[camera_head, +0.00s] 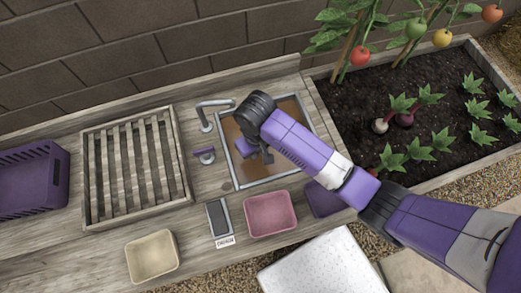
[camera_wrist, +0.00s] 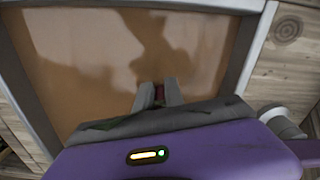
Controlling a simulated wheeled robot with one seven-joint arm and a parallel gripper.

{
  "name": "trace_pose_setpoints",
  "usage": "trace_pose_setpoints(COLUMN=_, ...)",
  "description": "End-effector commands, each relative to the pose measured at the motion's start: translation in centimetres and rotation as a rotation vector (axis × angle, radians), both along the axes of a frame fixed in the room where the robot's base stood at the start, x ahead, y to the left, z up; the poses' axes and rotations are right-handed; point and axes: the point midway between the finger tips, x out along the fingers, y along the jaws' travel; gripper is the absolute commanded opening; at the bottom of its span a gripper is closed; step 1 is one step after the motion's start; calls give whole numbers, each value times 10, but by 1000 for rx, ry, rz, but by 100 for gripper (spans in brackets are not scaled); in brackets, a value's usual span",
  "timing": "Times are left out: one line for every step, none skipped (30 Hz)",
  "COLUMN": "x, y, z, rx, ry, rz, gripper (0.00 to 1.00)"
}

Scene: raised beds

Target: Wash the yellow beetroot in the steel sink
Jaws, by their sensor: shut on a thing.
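The steel sink (camera_head: 233,168) is set in the wooden counter, with a metal rim and brown, reflective muddy-looking water inside; its rim also shows in the wrist view (camera_wrist: 25,60). My gripper (camera_head: 266,156) is over the sink, within its rim. In the wrist view my gripper's fingers (camera_wrist: 158,93) are closed on a small dark red thing (camera_wrist: 159,91), mostly hidden between them. I cannot tell whether it touches the water. No yellow beetroot can be made out in either view.
A planted soil bed (camera_head: 350,110) lies right.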

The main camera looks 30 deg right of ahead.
Motion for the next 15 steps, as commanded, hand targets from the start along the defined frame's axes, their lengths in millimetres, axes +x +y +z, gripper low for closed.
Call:
trace_pose_setpoints(x=0, y=0, z=0, rx=0, ry=0, rz=-1, gripper=0)
trace_pose_setpoints(x=0, y=0, z=0, rx=0, ry=0, rz=-1, gripper=0)
trace_pose_setpoints(x=0, y=0, z=0, rx=0, ry=0, rz=-1, gripper=0)
trace_pose_setpoints(x=0, y=0, z=0, rx=0, ry=0, rz=-1, gripper=0)
trace_pose_setpoints(x=0, y=0, z=0, rx=0, ry=0, rz=-1, gripper=0)
trace_pose_setpoints(x=0, y=-1, z=0, rx=0, ry=0, rz=-1, gripper=0)
trace_pose_setpoints(x=0, y=-1, z=0, rx=1, ry=0, rz=-2, gripper=0)
trace_pose_setpoints(x=0, y=-3, z=0, rx=1, ry=0, rz=-3, gripper=0)
trace_pose_setpoints(x=-1, y=-5, z=0, rx=1, ry=0, rz=-4, gripper=0)
trace_pose_setpoints(x=-1, y=-7, z=0, rx=1, ry=0, rz=-5, gripper=0)
trace_pose_setpoints(x=-2, y=-9, z=0, rx=2, ry=0, rz=-4, gripper=0)
trace_pose_setpoints(x=-2, y=-12, z=0, rx=3, ry=1, rz=-5, gripper=0)
trace_pose_setpoints(x=-3, y=-14, z=0, rx=3, ry=1, rz=-6, gripper=0)
trace_pose_setpoints(x=-3, y=-16, z=0, rx=3, ry=1, rz=-5, gripper=0)
trace_pose_setpoints(x=-4, y=-19, z=0, rx=2, ry=1, rz=-5, gripper=0)
